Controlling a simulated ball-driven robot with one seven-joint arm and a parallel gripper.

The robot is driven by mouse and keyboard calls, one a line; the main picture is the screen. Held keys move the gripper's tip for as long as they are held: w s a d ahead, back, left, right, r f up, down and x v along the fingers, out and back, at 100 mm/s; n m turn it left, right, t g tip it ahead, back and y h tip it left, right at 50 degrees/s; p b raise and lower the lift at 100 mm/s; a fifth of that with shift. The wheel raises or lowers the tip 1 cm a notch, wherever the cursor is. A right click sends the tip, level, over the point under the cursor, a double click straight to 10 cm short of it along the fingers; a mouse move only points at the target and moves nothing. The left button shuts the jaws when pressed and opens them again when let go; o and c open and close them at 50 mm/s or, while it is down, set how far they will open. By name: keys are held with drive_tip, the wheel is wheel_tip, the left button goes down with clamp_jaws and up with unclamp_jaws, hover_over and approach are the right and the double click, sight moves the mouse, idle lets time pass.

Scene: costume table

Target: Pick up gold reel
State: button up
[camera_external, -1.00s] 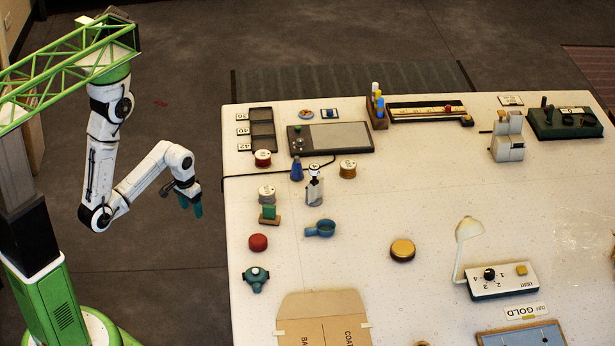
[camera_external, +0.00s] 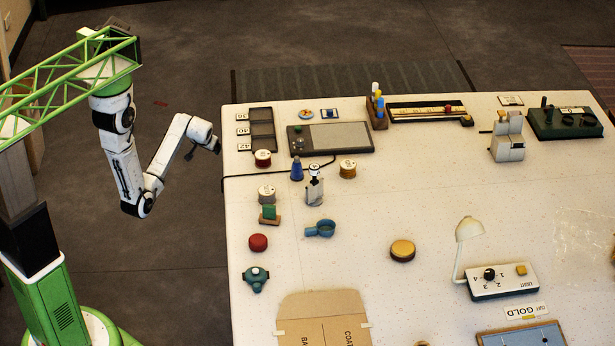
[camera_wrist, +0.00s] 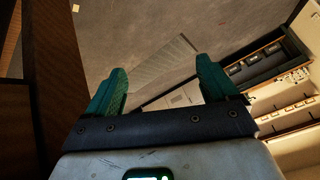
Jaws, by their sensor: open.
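The gold reel (camera_external: 348,169), a small spool with a white top and gold-brown winding, stands upright on the white table in the external view. It is right of the black-topped pale bottle and below the grey tablet. My gripper (camera_wrist: 160,67) shows in the wrist view with two teal fingers spread apart and nothing between them. In the external view my wrist is just off the table's left edge, well left of the reel, and the fingers are hard to make out. The reel cannot be made out in the wrist view.
A red reel (camera_external: 263,159) and a grey reel (camera_external: 267,194) stand left of the gold one. Much of the table's centre is clear.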

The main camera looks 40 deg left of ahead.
drive_tip(key=w+a+r+n+t+y+b, duration=0.1)
drive_tip(key=w+a+r+n+y, duration=0.15)
drive_tip(key=w+a+r, duration=0.55)
drive_tip(key=w+a+r+n+t+y+b, duration=0.1)
drive_tip(key=w+a+r+y, duration=0.3)
drive_tip(key=a, duration=0.5)
drive_tip(key=w+d+r+n+h, duration=0.2)
drive_tip(key=w+d+r, duration=0.15)
drive_tip(key=d, duration=0.35)
drive_tip(key=w+d+r+n+h, duration=0.2)
drive_tip(key=w+d+r, duration=0.15)
drive_tip(key=d, duration=0.35)
drive_tip(key=w+d+r+n+h, duration=0.2)
drive_tip(key=w+d, duration=0.2)
drive_tip(key=d, duration=0.4)
drive_tip(key=d+r+n+h, duration=0.2)
drive_tip(key=d+n+h, duration=0.1)
drive_tip(key=d, duration=0.9)
drive_tip(key=n+g+h+p, duration=0.1)
drive_tip(key=n+g+h, duration=0.3)
drive_tip(key=g+h, duration=0.35)
approach(348, 164)
drive_tip(key=x, duration=0.4)
drive_tip(key=shift+s+d, duration=0.15)
drive_tip(key=shift+x, duration=3.05)
